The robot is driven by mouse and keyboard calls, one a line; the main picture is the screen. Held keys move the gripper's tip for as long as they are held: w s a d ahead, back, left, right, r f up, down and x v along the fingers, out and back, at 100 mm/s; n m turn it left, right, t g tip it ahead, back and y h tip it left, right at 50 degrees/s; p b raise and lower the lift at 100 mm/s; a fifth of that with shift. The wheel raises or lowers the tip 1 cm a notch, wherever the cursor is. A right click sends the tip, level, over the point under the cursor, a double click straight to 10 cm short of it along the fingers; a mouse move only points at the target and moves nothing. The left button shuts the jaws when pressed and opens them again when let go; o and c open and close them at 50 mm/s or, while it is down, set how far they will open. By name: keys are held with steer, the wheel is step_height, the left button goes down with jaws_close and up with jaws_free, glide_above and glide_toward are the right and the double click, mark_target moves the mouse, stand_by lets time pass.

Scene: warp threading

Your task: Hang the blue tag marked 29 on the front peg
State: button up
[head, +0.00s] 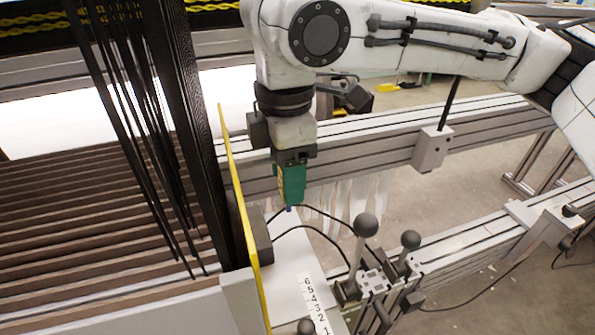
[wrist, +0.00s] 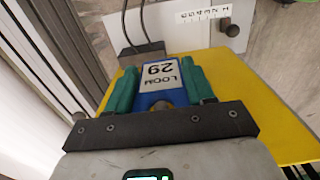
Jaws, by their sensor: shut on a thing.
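My gripper (head: 289,193) points down beside the yellow panel, its green fingers closed on the blue tag. In the head view only a small blue end of the tag (head: 288,209) shows below the fingers. In the wrist view the tag (wrist: 149,100) lies between the two green fingers, its white label reading LOOM 29 upside down. The tag is held in the air. A small dark round knob (head: 306,326) stands by a white number strip at the bottom of the head view. I cannot tell which part is the front peg.
The yellow panel (head: 242,205) stands upright just left of my gripper, with a dark block (head: 260,237) on it. Black cables curve below. Ball-topped levers (head: 366,226) rise to the right, above metal rails. Dark warp threads (head: 185,120) hang at left.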

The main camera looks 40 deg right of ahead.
steer(key=shift+w+a+f, duration=0.2)
steer(key=shift+a+f, duration=0.05)
steer(key=shift+a, duration=0.4)
steer(key=shift+w+a+f, duration=0.2)
steer(key=shift+a+f, duration=0.05)
steer(key=shift+a, duration=0.35)
steer(key=shift+a+f, duration=0.2)
steer(key=shift+f, duration=0.05)
steer(key=o, duration=1.1)
steer(key=shift+s, duration=0.1)
step_height(320, 180, up, 10)
steer(key=p, duration=0.5)
steer(key=shift+d+r, duration=0.15)
steer(key=shift+r, duration=0.4)
steer(key=shift+d, duration=0.1)
